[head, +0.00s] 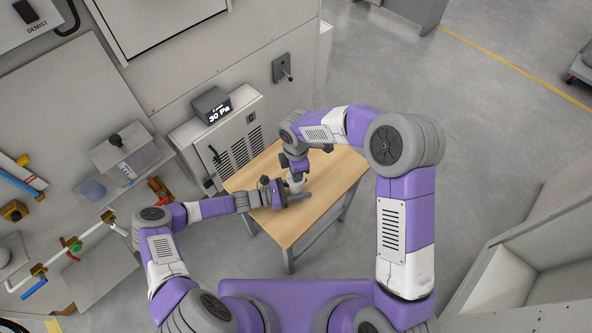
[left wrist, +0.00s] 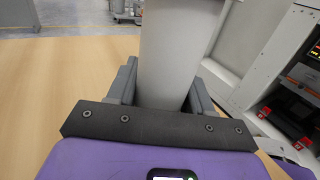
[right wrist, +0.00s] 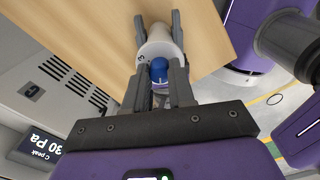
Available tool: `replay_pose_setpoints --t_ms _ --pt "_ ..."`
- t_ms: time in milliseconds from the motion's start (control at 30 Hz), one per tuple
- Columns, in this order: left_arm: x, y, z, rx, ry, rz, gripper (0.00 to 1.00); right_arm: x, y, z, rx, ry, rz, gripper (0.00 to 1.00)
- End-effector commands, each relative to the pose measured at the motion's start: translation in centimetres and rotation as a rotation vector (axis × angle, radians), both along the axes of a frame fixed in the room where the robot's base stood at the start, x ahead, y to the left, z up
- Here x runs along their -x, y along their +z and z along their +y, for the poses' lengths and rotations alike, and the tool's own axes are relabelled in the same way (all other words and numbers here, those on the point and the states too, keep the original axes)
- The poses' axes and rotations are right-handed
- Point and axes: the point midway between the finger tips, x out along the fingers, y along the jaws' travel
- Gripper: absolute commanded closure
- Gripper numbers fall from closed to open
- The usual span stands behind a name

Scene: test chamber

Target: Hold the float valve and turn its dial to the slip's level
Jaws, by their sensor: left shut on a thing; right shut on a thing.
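The float valve is a pale cylinder (left wrist: 180,60) held between the fingers of my left gripper (left wrist: 168,85) in the left wrist view. It is small and partly covered by the grippers in the head view (head: 297,184), above the wooden table. In the right wrist view its white end (right wrist: 158,42) carries a dark mark, and a blue round part (right wrist: 159,70), likely the dial, sits between the fingers of my right gripper (right wrist: 158,75). My right gripper is shut on it from above. The dial's setting cannot be read. No slip can be made out.
The wooden table (head: 318,180) is otherwise bare. A cabinet with a vent and a display reading 30 Pa (head: 218,112) stands behind it.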

Motion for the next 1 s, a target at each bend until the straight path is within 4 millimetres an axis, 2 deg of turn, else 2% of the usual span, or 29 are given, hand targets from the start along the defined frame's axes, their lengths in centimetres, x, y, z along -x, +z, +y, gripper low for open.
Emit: replay_pose_setpoints --t_ms 267,1000 --pt "-0.01 -0.02 0.02 -0.001 0.001 0.0 0.85 0.0 0.05 0.03 0.001 -0.143 -0.001 1.0" --pt "-0.02 -0.03 0.04 -0.001 0.001 0.0 0.85 -0.02 0.07 0.04 0.0 -0.802 -0.002 1.0"
